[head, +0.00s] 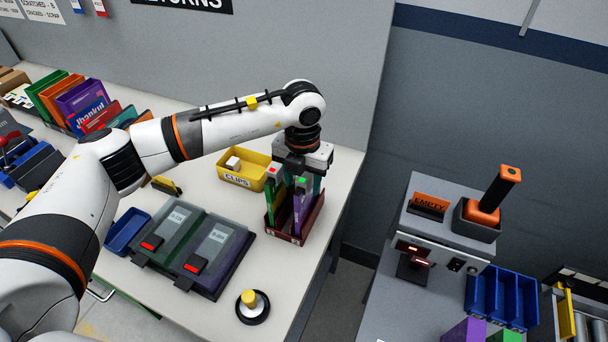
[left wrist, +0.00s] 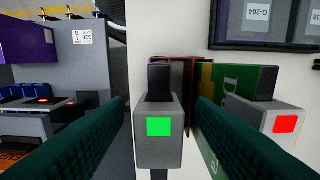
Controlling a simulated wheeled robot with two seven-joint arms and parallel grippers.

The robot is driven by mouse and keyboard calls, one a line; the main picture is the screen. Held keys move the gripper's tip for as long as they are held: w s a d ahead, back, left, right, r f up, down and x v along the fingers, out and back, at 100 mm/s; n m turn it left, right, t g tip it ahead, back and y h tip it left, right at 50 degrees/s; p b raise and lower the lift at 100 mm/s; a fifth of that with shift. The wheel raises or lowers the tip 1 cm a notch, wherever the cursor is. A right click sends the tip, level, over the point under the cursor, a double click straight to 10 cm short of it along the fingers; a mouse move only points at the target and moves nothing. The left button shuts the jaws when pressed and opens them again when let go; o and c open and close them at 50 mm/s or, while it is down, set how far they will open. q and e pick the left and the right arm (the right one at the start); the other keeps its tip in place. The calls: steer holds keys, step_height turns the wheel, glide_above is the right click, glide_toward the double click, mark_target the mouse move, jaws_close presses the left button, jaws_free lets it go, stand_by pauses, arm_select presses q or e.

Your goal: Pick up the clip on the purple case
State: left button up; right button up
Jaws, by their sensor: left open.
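The purple case (head: 304,214) stands upright in a dark red rack (head: 292,239) beside a green case (head: 271,208). A grey clip with a green light (head: 301,183) is at the top of the purple case. My left gripper (head: 302,176) points down over the rack, open. In the left wrist view, the green-lit clip (left wrist: 158,145) sits between my two dark green fingers, with gaps on both sides. A second clip, with a red light (left wrist: 285,124), is by the green case (left wrist: 232,85), behind the right finger. The purple case's body is hidden there.
A yellow CLIPS bin (head: 238,180) stands just left of the rack. Two flat dark cases (head: 190,248) and a yellow-knobbed round object (head: 252,306) lie nearer on the table. A grey cabinet (head: 405,237) stands right, across a gap.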

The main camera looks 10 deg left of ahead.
arm_select(q)
steer(key=shift+w+f, duration=0.1)
steer(key=c, duration=1)
steer(key=shift+c, duration=0.2)
